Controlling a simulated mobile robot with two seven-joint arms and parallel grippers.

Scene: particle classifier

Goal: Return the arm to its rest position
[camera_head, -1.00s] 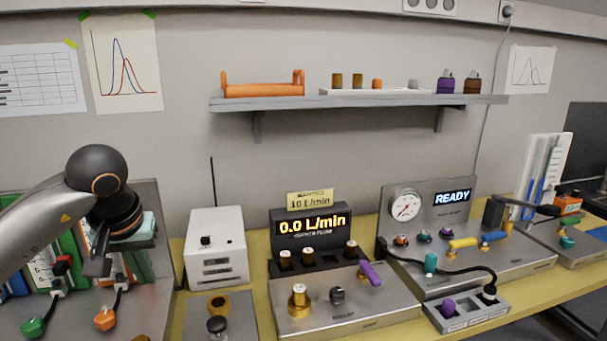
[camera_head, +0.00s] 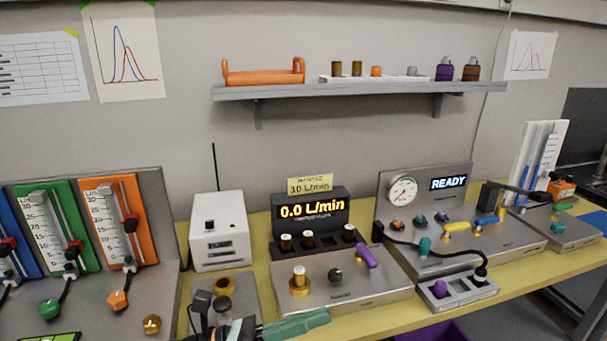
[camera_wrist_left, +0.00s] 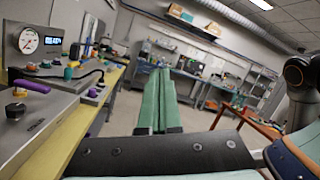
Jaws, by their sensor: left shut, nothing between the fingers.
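My left gripper (camera_head: 322,316) shows at the bottom middle of the head view, its green fingers pointing right in front of the flow device. In the left wrist view the two green fingers (camera_wrist_left: 160,76) lie side by side, shut, with nothing between them. They point along the room, past the bench. Most of the left arm is below the head view's edge. The dark wrist part of the gripper partly covers the small plate with the black knob. My right gripper is not in view.
The flow device (camera_head: 345,285) reads 0.0 L/min on the yellow bench (camera_head: 400,320). Panels with coloured flow tubes (camera_head: 120,225) stand at left, a white box (camera_head: 218,232) beside them. A gauge panel reading READY (camera_head: 425,190) stands right. A wall shelf (camera_head: 360,89) hangs above.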

